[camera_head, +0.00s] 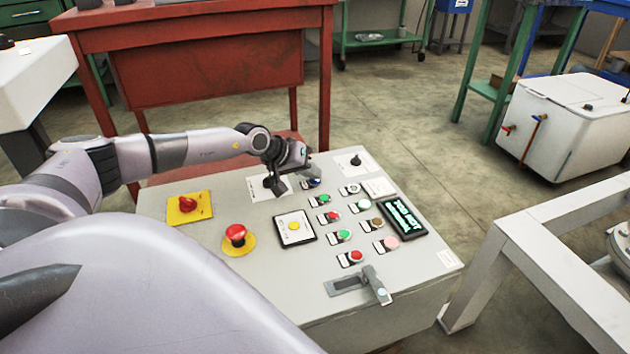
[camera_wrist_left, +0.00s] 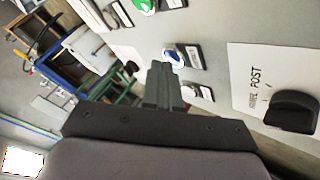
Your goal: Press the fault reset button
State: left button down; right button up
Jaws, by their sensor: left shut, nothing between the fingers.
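The grey sloped control panel (camera_head: 215,240) carries several push buttons. A blue button (camera_head: 314,184) sits at the top of the left button column, and it also shows in the left wrist view (camera_wrist_left: 174,57). I cannot read the button labels, so I cannot tell which is the fault reset. My left gripper (camera_head: 307,168) is shut and empty, close over the panel by the blue button. In the left wrist view its fingertips (camera_wrist_left: 160,66) show just beside the blue button; I cannot tell if they touch it. My right gripper is not in view.
A black selector knob (camera_wrist_left: 292,110) on a white plate lies close to the left gripper. A red emergency stop (camera_head: 236,234), a red rotary switch (camera_head: 187,204), a lit display (camera_head: 404,217) and a lever handle (camera_head: 376,285) stand on the panel. A red table (camera_head: 205,70) stands behind.

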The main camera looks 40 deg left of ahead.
aim_at(312, 182)
pick_arm(q)
jog(key=shift+f, duration=0.35)
dwell(0.3)
jog(key=shift+r+p, duration=0.4)
jog(key=shift+r, duration=0.55)
jog(key=shift+r+p, duration=1.55)
jog(key=shift+r, duration=1)
jog(key=shift+d+f, duration=0.1)
